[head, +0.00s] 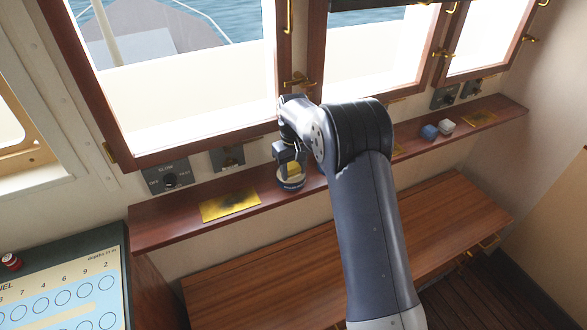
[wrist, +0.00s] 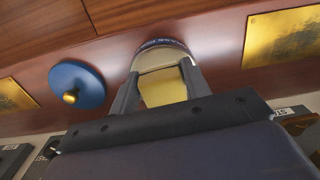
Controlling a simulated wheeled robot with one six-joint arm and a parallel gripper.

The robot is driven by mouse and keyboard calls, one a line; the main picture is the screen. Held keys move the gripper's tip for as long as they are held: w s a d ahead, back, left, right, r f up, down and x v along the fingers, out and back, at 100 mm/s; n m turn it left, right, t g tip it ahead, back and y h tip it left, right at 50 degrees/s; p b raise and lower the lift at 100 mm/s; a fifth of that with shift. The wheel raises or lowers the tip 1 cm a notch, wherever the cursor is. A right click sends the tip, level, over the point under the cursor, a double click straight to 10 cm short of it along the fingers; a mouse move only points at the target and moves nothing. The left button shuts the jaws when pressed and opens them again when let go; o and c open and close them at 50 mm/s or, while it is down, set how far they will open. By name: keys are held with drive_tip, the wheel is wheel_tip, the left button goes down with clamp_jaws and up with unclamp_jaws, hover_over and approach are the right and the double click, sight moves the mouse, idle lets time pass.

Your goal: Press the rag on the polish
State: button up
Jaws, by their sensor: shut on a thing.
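My gripper (wrist: 160,90) is shut on a folded yellow rag (wrist: 164,88), which sits between its two fingers. In the head view my gripper (head: 290,160) points down at the shelf, over a round polish tin (head: 291,185) with a blue side. The tin also shows in the wrist view (wrist: 163,44), just beyond the fingertips, with a pale surface under its lettered rim. The rag is at or very close to the tin's top; I cannot tell whether they touch. A blue disc with a brass knob (wrist: 77,86), apparently the lid, lies beside the tin.
The narrow wooden shelf (head: 155,226) runs below the windows. A brass plate (head: 231,205) lies left of the tin. A blue block (head: 430,131) and a white piece (head: 447,126) stand farther right. A wooden bench (head: 235,291) is below. Switch boxes (head: 168,178) line the wall.

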sight(294, 168)
drive_tip(key=shift+r+p, duration=2.3)
drive_tip(key=shift+r, duration=1.2)
drive_tip(key=shift+f, duration=0.1)
